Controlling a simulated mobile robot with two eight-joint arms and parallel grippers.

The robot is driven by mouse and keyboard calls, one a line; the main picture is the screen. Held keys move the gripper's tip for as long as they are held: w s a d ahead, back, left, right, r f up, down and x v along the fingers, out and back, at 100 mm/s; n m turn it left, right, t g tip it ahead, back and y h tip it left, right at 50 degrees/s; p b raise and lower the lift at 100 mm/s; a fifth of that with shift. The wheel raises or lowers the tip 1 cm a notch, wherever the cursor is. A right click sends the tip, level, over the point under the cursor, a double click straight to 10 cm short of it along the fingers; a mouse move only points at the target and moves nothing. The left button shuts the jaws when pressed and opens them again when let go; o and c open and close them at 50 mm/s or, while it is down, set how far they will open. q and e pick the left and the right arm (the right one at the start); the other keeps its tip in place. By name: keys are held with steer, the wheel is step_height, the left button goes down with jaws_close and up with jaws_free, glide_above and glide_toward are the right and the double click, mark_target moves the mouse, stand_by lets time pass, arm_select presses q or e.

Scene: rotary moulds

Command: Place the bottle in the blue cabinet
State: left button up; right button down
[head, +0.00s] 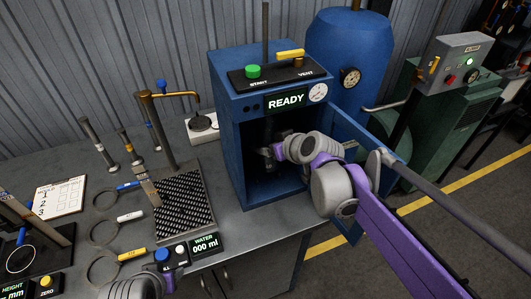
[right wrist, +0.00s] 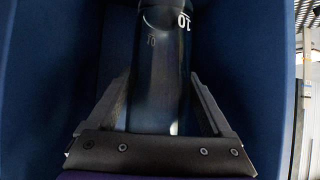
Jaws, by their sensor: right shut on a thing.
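The blue cabinet (head: 228,165) stands on the bench with its door (head: 345,130) swung open to the right. My right arm reaches in through the front opening, and my right gripper (head: 268,153) is inside the dark interior. In the right wrist view my right gripper (right wrist: 160,112) is shut on the bottle (right wrist: 155,85), a dark cylinder with light markings, one finger on each side. Blue walls flank it there. The bottle's lower end is hidden, and I cannot tell whether it touches the cabinet floor.
A green button (head: 253,71) and a yellow handle (head: 290,54) are on the cabinet's top; its display reads READY. A tap stands over a black grate (head: 183,205) to the left. A blue tank (head: 350,45) stands behind. The open door is close beside my right arm.

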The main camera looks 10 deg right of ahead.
mark_target(266, 145)
steer(key=w, duration=0.2)
steer(key=shift+w+a+f, duration=0.3)
steer(key=shift+w, duration=0.1)
steer(key=shift+f, duration=0.75)
steer(key=shift+s+f, duration=0.15)
steer(key=shift+f, duration=0.35)
step_height(266, 145, down, 3)
steer(key=shift+f, duration=0.15)
steer(key=shift+w+f, duration=0.2)
steer(key=shift+f, duration=0.1)
